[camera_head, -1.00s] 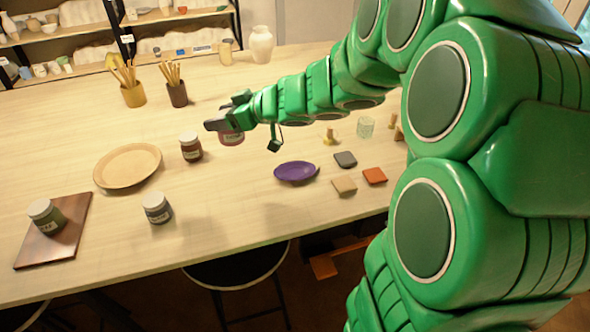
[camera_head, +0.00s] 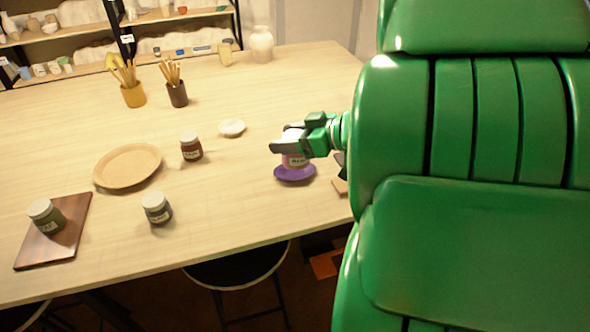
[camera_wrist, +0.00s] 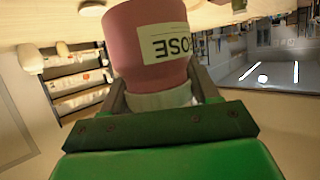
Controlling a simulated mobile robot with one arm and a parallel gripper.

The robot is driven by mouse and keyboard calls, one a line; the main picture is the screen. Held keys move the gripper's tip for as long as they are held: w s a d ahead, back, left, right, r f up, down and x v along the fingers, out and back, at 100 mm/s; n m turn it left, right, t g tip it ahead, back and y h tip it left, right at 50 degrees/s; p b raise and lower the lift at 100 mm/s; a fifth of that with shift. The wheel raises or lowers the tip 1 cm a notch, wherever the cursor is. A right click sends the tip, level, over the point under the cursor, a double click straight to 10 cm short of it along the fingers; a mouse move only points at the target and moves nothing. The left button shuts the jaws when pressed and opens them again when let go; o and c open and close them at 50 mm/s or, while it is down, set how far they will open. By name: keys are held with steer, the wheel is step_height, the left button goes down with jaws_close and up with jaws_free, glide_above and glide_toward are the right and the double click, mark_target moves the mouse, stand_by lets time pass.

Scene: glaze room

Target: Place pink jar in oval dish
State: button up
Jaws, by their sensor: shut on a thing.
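The pink jar (camera_head: 296,161) has a white lid and a pale label; in the wrist view the jar (camera_wrist: 148,45) fills the upper middle, its label reading "ROSE" upside down. My gripper (camera_head: 290,143) is shut on it at the lid end, one finger on each side. The purple oval dish (camera_head: 294,175) lies on the table directly below the jar in the head view. The jar's lower part overlaps the dish there, and I cannot tell whether they touch. The dish's far rim is partly hidden.
A white dish (camera_head: 232,128), a dark red jar (camera_head: 191,147), a wooden plate (camera_head: 127,166) and a grey jar (camera_head: 156,208) stand to the left. A green jar (camera_head: 46,216) stands on a brown board (camera_head: 72,239). My arm hides the table's right side.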

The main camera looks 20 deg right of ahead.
steer(key=shift+s+d+f+m, duration=0.15)
steer(key=shift+s+d+f, duration=0.05)
steer(key=shift+s+d, duration=0.45)
steer(key=shift+s+d+f+m, duration=0.15)
steer(key=shift+s+d, duration=0.35)
steer(key=shift+s, duration=0.15)
steer(key=w+f, duration=0.4)
steer(key=w, duration=0.5)
glide_above(290, 171)
steer(key=shift+f, duration=3.05)
steer(key=shift+s+f, duration=0.1)
steer(key=shift+f, duration=1.35)
steer(key=shift+f, duration=0.3)
steer(key=o, duration=1.2)
